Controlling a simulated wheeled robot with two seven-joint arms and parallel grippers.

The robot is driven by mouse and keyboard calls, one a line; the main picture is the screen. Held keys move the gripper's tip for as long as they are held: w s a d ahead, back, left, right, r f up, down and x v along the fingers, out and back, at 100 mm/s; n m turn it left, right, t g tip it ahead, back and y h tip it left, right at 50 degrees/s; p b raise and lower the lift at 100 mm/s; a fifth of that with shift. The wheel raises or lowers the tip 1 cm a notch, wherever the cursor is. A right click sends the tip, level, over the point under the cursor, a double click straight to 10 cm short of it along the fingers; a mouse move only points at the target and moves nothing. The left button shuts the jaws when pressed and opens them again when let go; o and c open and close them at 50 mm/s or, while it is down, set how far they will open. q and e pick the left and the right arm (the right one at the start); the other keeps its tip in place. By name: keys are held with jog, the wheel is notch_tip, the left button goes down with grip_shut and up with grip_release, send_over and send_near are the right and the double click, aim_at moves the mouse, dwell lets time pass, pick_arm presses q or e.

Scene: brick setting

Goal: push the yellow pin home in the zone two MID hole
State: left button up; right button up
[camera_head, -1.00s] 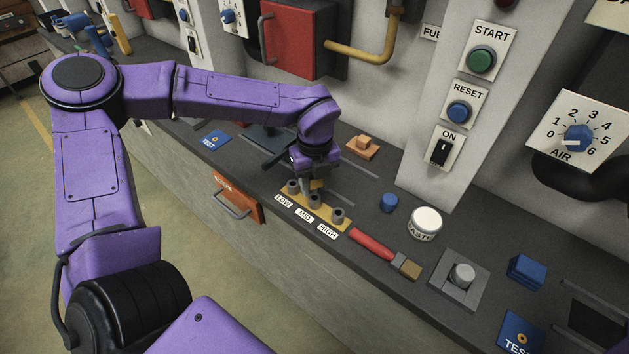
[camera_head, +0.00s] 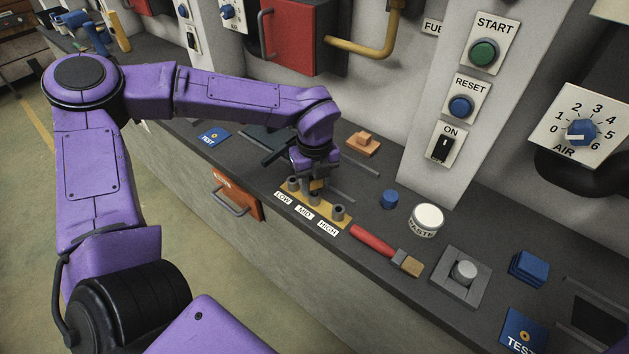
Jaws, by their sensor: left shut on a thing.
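A yellow plate (camera_head: 326,210) with three grey sockets lies on the dark bench, with labels LOW, MID and HIGH along its front. My left gripper (camera_head: 312,186) points down over the plate, at the middle MID socket (camera_head: 314,199). It is shut on the yellow pin (camera_head: 319,184), of which only a small yellowish patch shows by the fingers. The fingers hide the rest of the pin, so I cannot tell how deep it sits. The LOW socket (camera_head: 293,184) and HIGH socket (camera_head: 338,212) stand on either side. My right gripper is out of view.
A red-handled brush (camera_head: 372,241) lies right of the plate. A blue cap (camera_head: 389,200), a white WASTE tub (camera_head: 427,220) and an orange block (camera_head: 362,143) are farther right and behind. An orange drawer front with a handle (camera_head: 231,203) is on the bench's front face.

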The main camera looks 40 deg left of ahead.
pick_arm(q)
jog(key=shift+f+b, duration=0.95)
jog(key=shift+f, duration=0.4)
jog(key=o, duration=1.6)
jog(key=shift+o, duration=0.2)
jog(key=shift+r, duration=0.15)
notch_tip(320, 180, up, 6)
jog(key=p, duration=0.5)
